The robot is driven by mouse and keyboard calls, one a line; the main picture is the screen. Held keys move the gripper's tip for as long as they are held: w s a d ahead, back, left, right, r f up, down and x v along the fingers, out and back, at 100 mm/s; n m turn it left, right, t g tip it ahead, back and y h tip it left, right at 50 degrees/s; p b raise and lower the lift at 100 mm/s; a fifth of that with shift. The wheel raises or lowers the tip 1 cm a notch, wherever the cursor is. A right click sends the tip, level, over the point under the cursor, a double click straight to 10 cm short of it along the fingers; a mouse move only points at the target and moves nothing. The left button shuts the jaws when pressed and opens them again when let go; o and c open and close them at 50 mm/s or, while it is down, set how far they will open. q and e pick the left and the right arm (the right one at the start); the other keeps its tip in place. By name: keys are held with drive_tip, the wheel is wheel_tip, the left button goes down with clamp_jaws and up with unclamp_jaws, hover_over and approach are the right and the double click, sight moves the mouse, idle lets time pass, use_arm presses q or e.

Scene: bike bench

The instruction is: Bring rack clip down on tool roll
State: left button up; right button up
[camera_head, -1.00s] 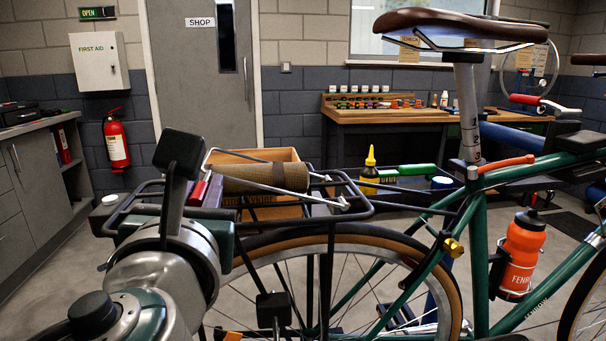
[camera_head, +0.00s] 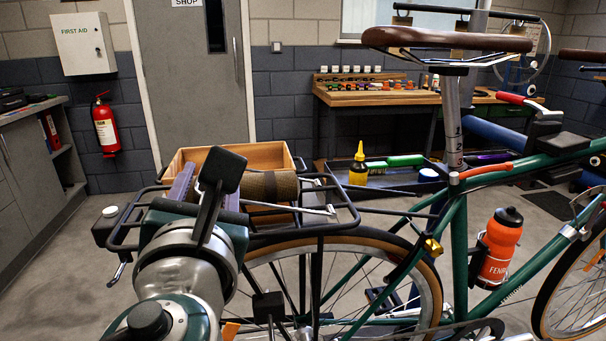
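The tool roll (camera_head: 268,186) is a brown cylinder with a dark strap, lying on the black rear rack (camera_head: 352,212) of the green bike. The rack clip (camera_head: 290,208) shows as a thin silver rod running low along the near side of the roll, with its ends at the rack's right. Its left part is hidden behind my gripper, and I cannot tell whether it presses on the roll. My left gripper (camera_head: 183,184) is over the rack's left end, just left of the roll. My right gripper is out of view.
An open wooden box (camera_head: 235,156) stands behind the rack. The brown saddle (camera_head: 447,39) overhangs at upper right. The rear wheel (camera_head: 432,290) is below the rack.

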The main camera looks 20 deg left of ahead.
use_arm(q)
drive_tip(key=shift+s, duration=0.1)
drive_tip(key=v, duration=1)
drive_tip(key=shift+f, duration=0.1)
